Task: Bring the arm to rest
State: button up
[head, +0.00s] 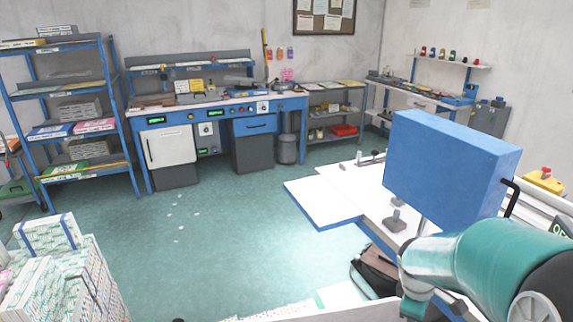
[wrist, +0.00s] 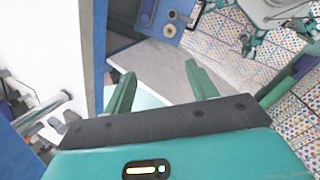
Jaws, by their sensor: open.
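My gripper (wrist: 158,84) shows in the wrist view with its two green fingers spread apart and nothing between them. A pale grey surface lies beyond the fingertips, and I cannot tell how far off it is. In the head view my teal arm reaches in from the lower right, close to a large blue machine body (head: 446,165). The fingers cannot be made out in the head view.
The blue machine stands over a white worktable (head: 325,203) at the right. A dark bag (head: 376,275) is beside the table. Stacked patterned boxes (head: 62,270) stand at the lower left. A blue workbench (head: 215,105) lines the back wall. The green floor (head: 225,225) between is open.

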jog(key=s+a+r+m+t+y, duration=0.1)
jog(key=s+a+r+m+t, duration=0.1)
jog(key=s+a+r+m, duration=0.3)
jog(key=s+a+r+m+t+y, duration=0.2)
jog(key=s+a+r+m, duration=0.3)
jog(key=a+r, duration=0.6)
jog(key=shift+s+a, duration=0.75)
jog(key=shift+s, duration=0.05)
